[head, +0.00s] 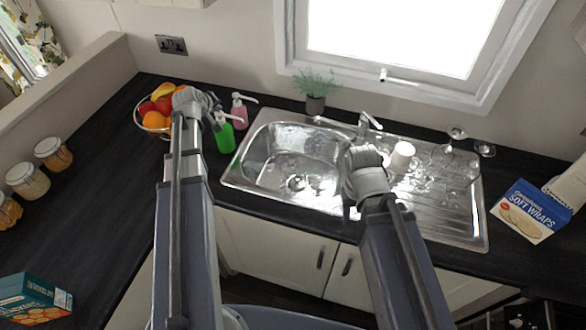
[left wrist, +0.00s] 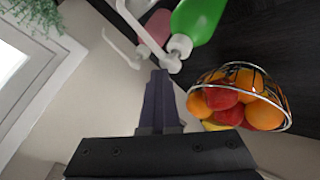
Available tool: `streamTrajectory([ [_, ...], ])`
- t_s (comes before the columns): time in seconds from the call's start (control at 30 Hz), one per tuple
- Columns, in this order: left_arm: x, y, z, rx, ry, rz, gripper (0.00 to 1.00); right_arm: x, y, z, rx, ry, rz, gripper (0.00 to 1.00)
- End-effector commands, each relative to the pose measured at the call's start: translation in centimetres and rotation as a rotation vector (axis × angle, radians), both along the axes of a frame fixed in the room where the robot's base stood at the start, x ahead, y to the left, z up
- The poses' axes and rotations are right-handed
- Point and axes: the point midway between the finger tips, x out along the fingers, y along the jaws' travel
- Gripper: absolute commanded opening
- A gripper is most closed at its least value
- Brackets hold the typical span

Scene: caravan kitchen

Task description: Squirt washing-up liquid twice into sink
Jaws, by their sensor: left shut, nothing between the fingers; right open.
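A green pump bottle (head: 224,136), which looks like the washing-up liquid, stands on the dark worktop left of the steel sink (head: 290,150). A pink pump bottle (head: 239,113) stands just behind it. My left gripper (head: 213,108) is shut and empty beside the green bottle's white pump. In the left wrist view the shut fingers (left wrist: 160,82) lie just below the pump head of the green bottle (left wrist: 203,18), with the pink bottle (left wrist: 156,28) beside it; contact cannot be told. My right gripper (head: 352,203) is open over the sink's front edge, its fingers mostly hidden.
A wire fruit bowl (head: 153,120) stands close to the left of my left gripper. A tap (head: 362,124), a potted plant (head: 315,104) and a white cup (head: 402,157) are around the sink. Glasses (head: 456,133) and a wraps box (head: 528,211) are at right.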

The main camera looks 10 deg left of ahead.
Motion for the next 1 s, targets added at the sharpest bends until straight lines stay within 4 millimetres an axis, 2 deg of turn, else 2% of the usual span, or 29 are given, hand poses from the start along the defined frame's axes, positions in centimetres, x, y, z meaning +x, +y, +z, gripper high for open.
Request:
streamTrajectory([
  [0.1,0.0,0.0,-0.6,0.0,0.001,0.0,0.0,0.0,0.0,-0.6,0.0,0.0,0.0,0.5],
  [0.43,0.0,0.0,-0.6,-0.001,0.002,-0.001,0.0,0.0,0.0,-0.5,0.0,0.0,0.0,0.5],
  [0.7,0.0,0.0,0.3,0.0,0.003,-0.001,0.0,0.0,0.0,0.4,0.0,0.0,0.0,0.5],
  [1.0,0.0,0.0,0.3,0.0,0.001,0.0,0.0,0.0,0.0,0.4,0.0,0.0,0.0,0.5],
])
